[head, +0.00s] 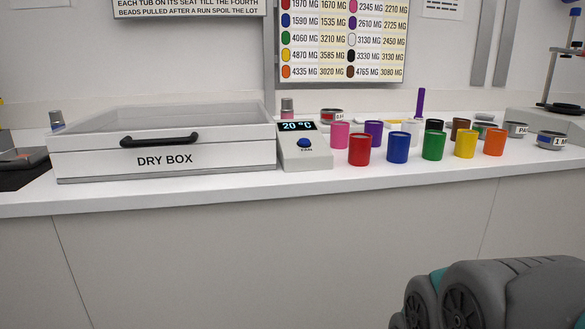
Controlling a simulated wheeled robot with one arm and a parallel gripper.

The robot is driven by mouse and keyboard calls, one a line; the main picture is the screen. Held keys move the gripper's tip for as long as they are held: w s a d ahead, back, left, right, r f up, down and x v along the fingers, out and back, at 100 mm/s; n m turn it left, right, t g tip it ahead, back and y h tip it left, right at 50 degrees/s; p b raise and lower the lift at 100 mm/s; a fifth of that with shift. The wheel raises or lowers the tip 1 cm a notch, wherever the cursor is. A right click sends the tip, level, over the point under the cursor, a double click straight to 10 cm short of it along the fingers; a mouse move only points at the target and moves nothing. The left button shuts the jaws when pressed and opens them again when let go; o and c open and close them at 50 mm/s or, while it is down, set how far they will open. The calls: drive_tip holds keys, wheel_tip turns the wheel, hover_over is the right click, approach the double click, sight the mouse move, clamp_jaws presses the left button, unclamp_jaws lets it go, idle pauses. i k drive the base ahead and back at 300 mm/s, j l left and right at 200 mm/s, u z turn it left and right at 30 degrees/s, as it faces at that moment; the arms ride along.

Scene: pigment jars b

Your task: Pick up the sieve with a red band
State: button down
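A small round metal sieve with a red band and a white label (332,116) stands at the back of the white counter, just right of the dry box's control unit. The pink jar (340,135) stands in front of it and the lower edge of the sieve is partly hidden. The label is too small to read fully. A grey and teal part of my own body fills the lower right corner, well in front of the counter. My gripper's fingers do not show.
The dry box (90,163) and the control unit (304,157) stand left. Several coloured jars, with red (359,150) and orange (495,142) at the ends, fill the front. A blue-banded sieve (551,141) and a pan (516,130) stand right. The counter's front strip is clear.

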sight(327, 115)
drive_tip(key=i+l+u, duration=0.15)
drive_tip(key=u, duration=0.25)
drive_tip(key=i+l+u, duration=0.1)
drive_tip(key=u, duration=0.3)
drive_tip(key=l+u, duration=0.4)
drive_tip(key=i+l+u, duration=0.1)
drive_tip(key=u, duration=0.3)
